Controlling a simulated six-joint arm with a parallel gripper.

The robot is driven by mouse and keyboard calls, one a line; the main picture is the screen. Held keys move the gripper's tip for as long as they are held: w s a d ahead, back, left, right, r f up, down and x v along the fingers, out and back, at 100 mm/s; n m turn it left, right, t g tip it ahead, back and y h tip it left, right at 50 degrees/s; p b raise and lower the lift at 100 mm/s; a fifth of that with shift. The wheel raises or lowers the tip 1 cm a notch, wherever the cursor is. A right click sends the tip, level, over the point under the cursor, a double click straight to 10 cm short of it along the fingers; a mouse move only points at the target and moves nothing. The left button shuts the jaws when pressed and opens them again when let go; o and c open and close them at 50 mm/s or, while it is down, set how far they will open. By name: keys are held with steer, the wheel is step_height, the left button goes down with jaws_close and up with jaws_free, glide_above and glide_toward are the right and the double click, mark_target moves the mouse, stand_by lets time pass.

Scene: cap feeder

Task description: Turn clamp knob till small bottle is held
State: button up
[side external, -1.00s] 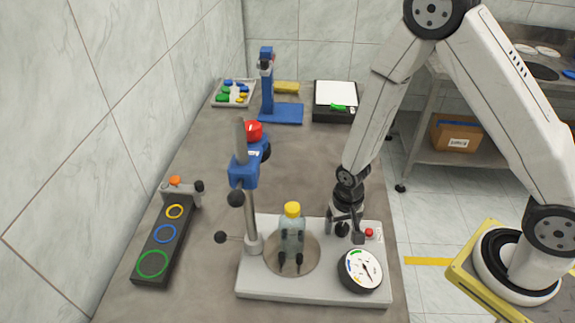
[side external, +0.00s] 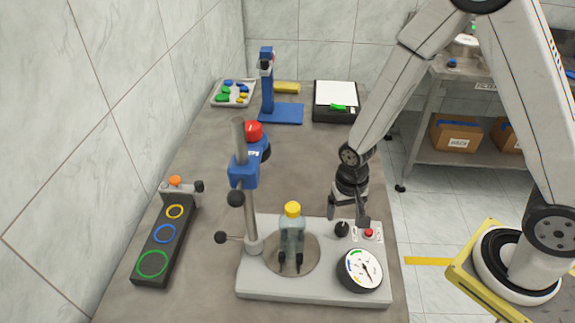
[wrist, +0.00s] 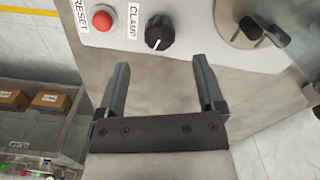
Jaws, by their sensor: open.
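The black clamp knob (side external: 342,229) stands on the grey machine base (side external: 315,290). In the wrist view the knob (wrist: 159,32) shows its white pointer line beside the CLAMP label (wrist: 133,21). My gripper (side external: 347,218) is open and empty. In the wrist view its fingers (wrist: 160,75) are apart and the knob lies beyond their tips, clear of both. The small bottle (side external: 291,238) with a yellow cap (side external: 292,209) stands upright on the round plate (side external: 280,262), among dark clamp pegs. I cannot tell whether the pegs grip it.
A red reset button (side external: 369,232) is right of the knob, and a dial gauge (side external: 362,269) is in front. A post with a blue and red head (side external: 243,172) rises left of the bottle. A ring gauge board (side external: 163,240) lies farther left.

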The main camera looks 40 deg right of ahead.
mark_target(343, 225)
steer(key=shift+r, duration=1.2)
steer(key=shift+r, duration=0.1)
steer(key=shift+d+r, duration=0.1)
steer(key=shift+r, duration=0.1)
steer(key=s+d+r+n+t, duration=0.1)
steer(key=s+d+r+n, duration=0.1)
steer(key=r, duration=0.3)
steer(key=s+d+r+n+t, duration=0.1)
steer(key=d+r+n, duration=0.1)
steer(key=r+n, duration=0.1)
steer(key=shift+s+r+t, duration=0.3)
steer(key=shift+s+r, duration=0.1)
steer(key=shift+r, duration=0.45)
steer(key=shift+w+a, duration=0.1)
